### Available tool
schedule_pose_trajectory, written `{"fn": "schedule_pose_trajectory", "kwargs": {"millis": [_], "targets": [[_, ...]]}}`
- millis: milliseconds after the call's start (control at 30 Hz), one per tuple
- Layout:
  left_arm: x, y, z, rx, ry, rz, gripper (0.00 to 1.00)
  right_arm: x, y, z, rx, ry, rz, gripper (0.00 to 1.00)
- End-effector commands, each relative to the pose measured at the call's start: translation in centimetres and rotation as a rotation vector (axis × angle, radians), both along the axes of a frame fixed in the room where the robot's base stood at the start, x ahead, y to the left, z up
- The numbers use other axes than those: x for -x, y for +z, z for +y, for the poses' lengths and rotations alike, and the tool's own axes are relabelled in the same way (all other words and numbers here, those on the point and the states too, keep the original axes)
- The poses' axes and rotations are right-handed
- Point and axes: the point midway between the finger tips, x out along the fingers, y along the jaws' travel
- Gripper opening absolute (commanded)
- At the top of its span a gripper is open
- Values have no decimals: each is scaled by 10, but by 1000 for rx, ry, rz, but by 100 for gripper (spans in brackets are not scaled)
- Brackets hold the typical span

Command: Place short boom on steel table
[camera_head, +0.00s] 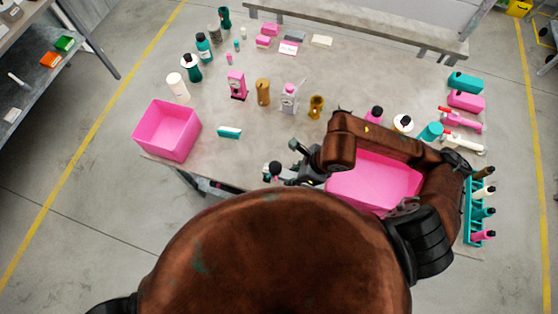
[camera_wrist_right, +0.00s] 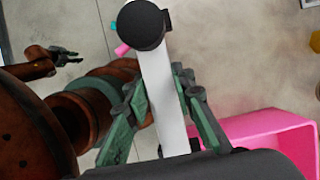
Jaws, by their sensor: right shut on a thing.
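My right gripper (camera_wrist_right: 165,88) is shut on a light grey bar with a round black end (camera_wrist_right: 165,92), which looks like the short boom. The bar runs between the green-grey fingers in the right wrist view, and its lower end is hidden. In the head view my right gripper (camera_head: 292,175) is at the near edge of the grey table (camera_head: 215,160), left of a pink bin; the black end (camera_head: 275,168) shows there. My left gripper (camera_wrist_right: 66,56) shows small in the right wrist view, fingers apart and empty.
One pink bin (camera_head: 168,128) stands at the table's left corner, another pink bin (camera_head: 365,185) beneath my right arm. Bottles, small pumps and blocks stand across the table. A teal rack (camera_head: 471,215) holds bottles at right. Bare tabletop lies between the left bin and my gripper.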

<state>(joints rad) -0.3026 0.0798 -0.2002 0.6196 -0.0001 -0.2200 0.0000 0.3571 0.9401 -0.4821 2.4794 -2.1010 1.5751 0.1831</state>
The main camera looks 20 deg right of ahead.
Motion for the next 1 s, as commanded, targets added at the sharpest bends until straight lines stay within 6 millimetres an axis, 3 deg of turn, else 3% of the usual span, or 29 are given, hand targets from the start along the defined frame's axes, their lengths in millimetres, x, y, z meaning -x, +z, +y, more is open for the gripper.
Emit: {"fn": "schedule_pose_trajectory", "kwargs": {"millis": [33, 333, 500, 867, 1000], "targets": [[3, -14, 0, 0, 0, 5, 22, -11, -11, 2, -2, -2, 0, 0], [-1, -1, -1, 0, 0, 0, 22, -81, -36, 7, -2, -3, 4, 0], [-2, -2, -1, 0, 0, -2, 22, -104, -69, 10, -4, 0, 5, 0], [-3, -2, -1, 0, 0, -3, 22, -126, -95, 11, -2, 2, 3, 0], [-4, 1, 0, 1, 0, -4, 22, -125, -115, 11, -3, 0, 6, 0]]}}
